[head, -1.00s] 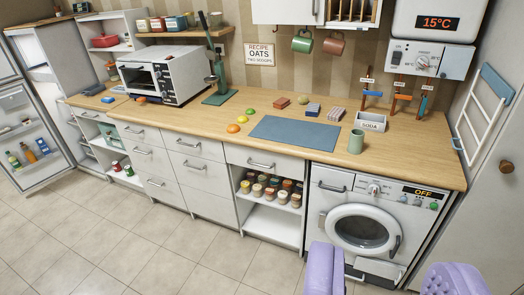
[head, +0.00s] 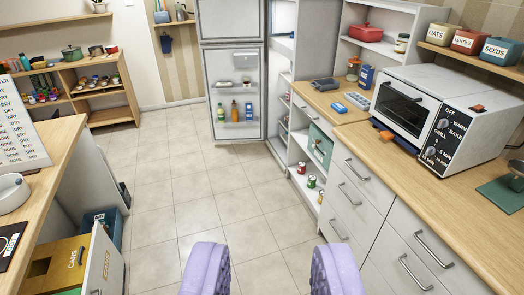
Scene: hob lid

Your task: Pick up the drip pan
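My gripper (head: 271,270) shows at the bottom of the head view as two purple padded fingers, well apart with only floor visible between them. It is open and empty. I cannot surely pick out a drip pan. A dark grey, shallow pan-like item (head: 323,85) lies on the wooden counter beyond the toaster oven, but it is too small to tell whether it is the drip pan. The white toaster oven (head: 432,115) stands on the right counter with its door shut. The gripper is apart from all of these.
Tiled floor (head: 170,190) is clear ahead. A fridge (head: 232,70) stands at the back, its lower inside shelves showing. Drawers (head: 362,190) line the right. At left, a counter (head: 55,150) has a pulled-out bin drawer (head: 70,265). Wooden shelves (head: 95,85) stand far left.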

